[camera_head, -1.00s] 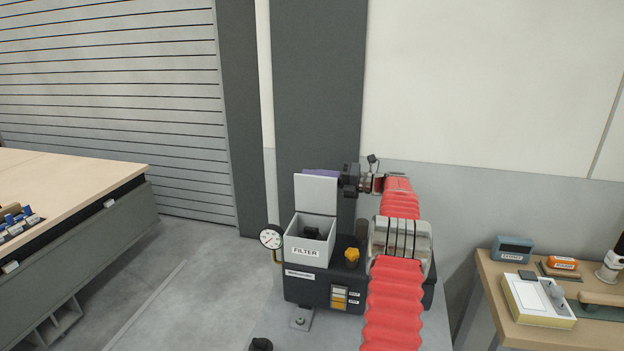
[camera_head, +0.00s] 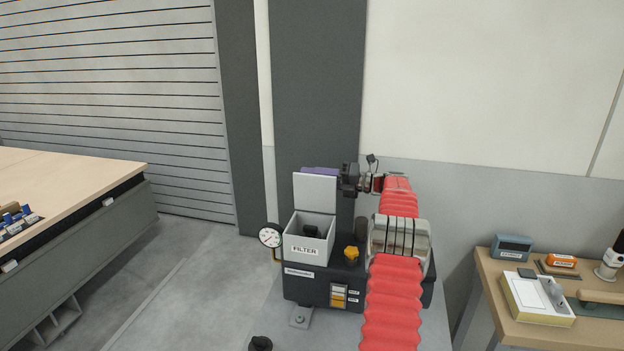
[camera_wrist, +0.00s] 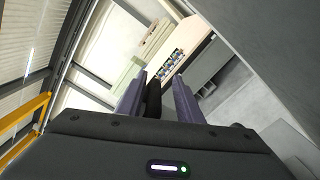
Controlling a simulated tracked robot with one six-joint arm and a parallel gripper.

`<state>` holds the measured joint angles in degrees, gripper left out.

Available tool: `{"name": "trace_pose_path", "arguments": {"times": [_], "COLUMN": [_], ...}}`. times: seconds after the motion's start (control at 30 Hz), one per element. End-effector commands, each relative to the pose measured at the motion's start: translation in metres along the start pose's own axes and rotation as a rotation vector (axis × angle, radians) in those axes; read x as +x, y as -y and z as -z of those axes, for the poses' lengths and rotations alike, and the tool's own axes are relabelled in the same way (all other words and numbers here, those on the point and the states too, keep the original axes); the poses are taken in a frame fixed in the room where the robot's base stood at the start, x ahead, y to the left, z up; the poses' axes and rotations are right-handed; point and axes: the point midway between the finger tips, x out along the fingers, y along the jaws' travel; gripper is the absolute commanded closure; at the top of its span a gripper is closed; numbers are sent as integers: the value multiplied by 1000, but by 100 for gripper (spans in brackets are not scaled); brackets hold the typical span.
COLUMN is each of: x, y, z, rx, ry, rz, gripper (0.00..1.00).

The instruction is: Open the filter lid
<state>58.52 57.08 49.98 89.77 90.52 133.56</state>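The white filter box (camera_head: 306,250), labelled FILTER, sits on the left of a dark machine block. Its lid (camera_head: 316,193) stands upright at the back edge, so the box is open and a black part (camera_head: 311,231) shows inside. My gripper (camera_head: 308,171) is just behind the lid's top edge; only a strip of its purple fingers shows, and I cannot tell if they touch the lid. In the wrist view my gripper (camera_wrist: 160,78) has its two fingers apart, with a dark rounded part between them that I cannot identify. The lid is not recognisable there.
A round gauge (camera_head: 270,236) is left of the box and a yellow knob (camera_head: 351,254) right of it. A wooden workbench (camera_head: 60,180) stands at the left. A small table (camera_head: 490,300) with several items stands at the right.

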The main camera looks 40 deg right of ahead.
Motion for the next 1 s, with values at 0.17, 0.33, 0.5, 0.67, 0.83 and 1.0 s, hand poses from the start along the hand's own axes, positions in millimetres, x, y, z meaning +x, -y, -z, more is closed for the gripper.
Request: {"name": "trace_pose_path", "arguments": {"times": [0.17, 0.33, 0.5, 0.67, 0.83, 1.0], "x": [-10, -33, -63, -91, -118, -134], "y": [0, 0, 1, 1, 2, 2], "z": [-1, -1, 0, 0, 0, 0], "rx": [-1, 0, -1, -1, 1, 0], "ry": [2, 3, 3, 3, 2, 1], "rz": [1, 1, 2, 2, 2, 1], "gripper": [67, 67, 67, 67, 67, 67]}}
